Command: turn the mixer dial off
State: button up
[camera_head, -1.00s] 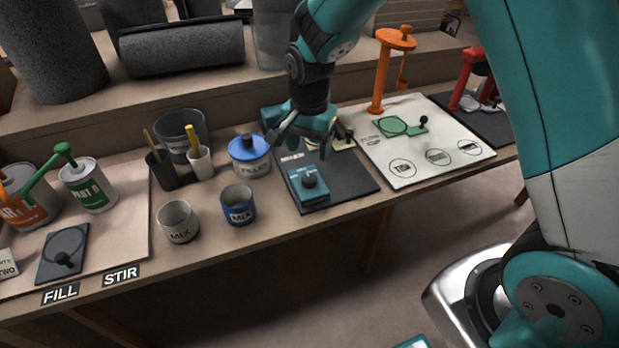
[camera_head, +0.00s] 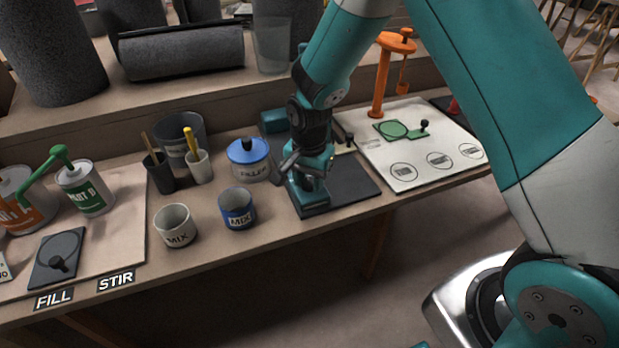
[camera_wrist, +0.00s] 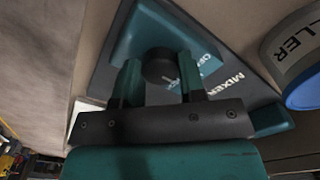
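The mixer's teal control box (camera_head: 313,209) sits at the front of the dark mat on the bench, and it fills the upper middle of the wrist view (camera_wrist: 150,32). Its round black dial (camera_wrist: 158,67) shows between my fingertips in the wrist view; in the head view my gripper hides it. Pale lettering, partly covered, is on the box beside the dial. My gripper (camera_head: 308,183) is down over the box, pointing downward. In the wrist view its two teal fingers (camera_wrist: 160,78) stand apart, one on each side of the dial; firm contact cannot be made out.
A blue MIX cup (camera_head: 237,210) and a blue-lidded FILLER tub (camera_head: 248,160) stand left of the mat (camera_head: 355,184). A pale MIX cup (camera_head: 174,227) is farther left. A white board (camera_head: 400,180) with an orange stand (camera_head: 381,80) lies right. The bench's front edge is close.

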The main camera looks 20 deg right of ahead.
jog(key=shift+c, duration=1.1)
jog(key=n+p, duration=0.2)
jog(key=n, duration=0.1)
jog(key=shift+r, duration=0.15)
jog(key=n+p, duration=0.2)
jog(key=n, duration=0.1)
jog(key=shift+n+p, duration=0.55)
jog(key=shift+n, duration=1.45)
jog(key=o, duration=0.9)
